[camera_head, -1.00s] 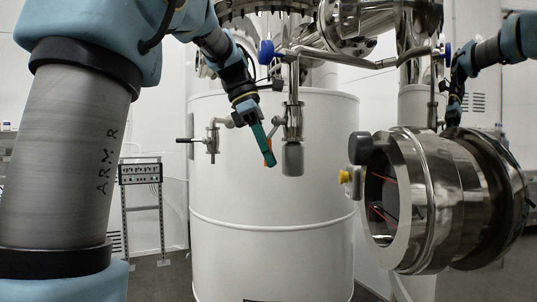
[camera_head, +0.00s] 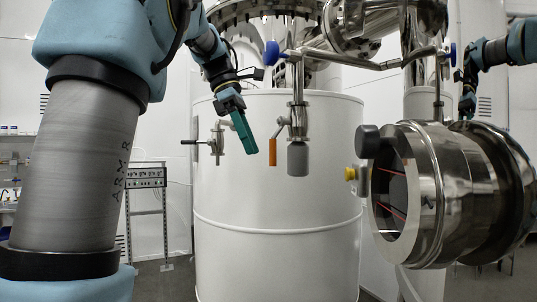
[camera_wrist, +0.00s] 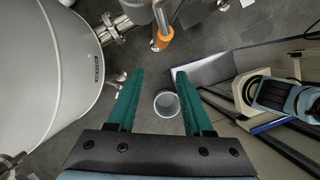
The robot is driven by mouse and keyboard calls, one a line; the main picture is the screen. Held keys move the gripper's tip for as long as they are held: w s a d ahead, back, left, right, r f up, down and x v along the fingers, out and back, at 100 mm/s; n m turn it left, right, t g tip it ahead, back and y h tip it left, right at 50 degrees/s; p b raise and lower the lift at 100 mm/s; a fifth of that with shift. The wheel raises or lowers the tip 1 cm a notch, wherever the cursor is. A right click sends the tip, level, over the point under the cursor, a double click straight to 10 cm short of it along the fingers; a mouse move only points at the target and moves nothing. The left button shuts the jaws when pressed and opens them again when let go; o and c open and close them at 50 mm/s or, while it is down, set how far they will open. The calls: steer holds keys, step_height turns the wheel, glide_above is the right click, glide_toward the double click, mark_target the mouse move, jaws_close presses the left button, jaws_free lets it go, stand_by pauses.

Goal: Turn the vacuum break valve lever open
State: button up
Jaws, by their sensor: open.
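A small valve with an orange-sleeved lever (camera_head: 273,151) hangs on the metal pipework in front of the white tank. The lever points down in the head view. In the wrist view the orange lever end (camera_wrist: 165,39) shows ahead of the fingers, near the top. My gripper (camera_head: 251,152), with teal fingers, is just left of the lever and apart from it. In the wrist view my gripper (camera_wrist: 158,74) is open, with nothing held between its fingers. No label shows which valve is the vacuum break valve.
A grey cylinder (camera_head: 297,160) hangs right of the orange lever. A black-handled valve (camera_head: 217,142) is on the left of the white tank (camera_head: 280,250). Blue handles (camera_head: 271,54) sit above. A large steel vessel (camera_head: 440,190) stands at right.

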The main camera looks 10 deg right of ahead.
steer(key=w+a+b, duration=0.1)
steer(key=w+a, duration=0.2)
steer(key=a, duration=0.4)
steer(key=shift+w, duration=0.1)
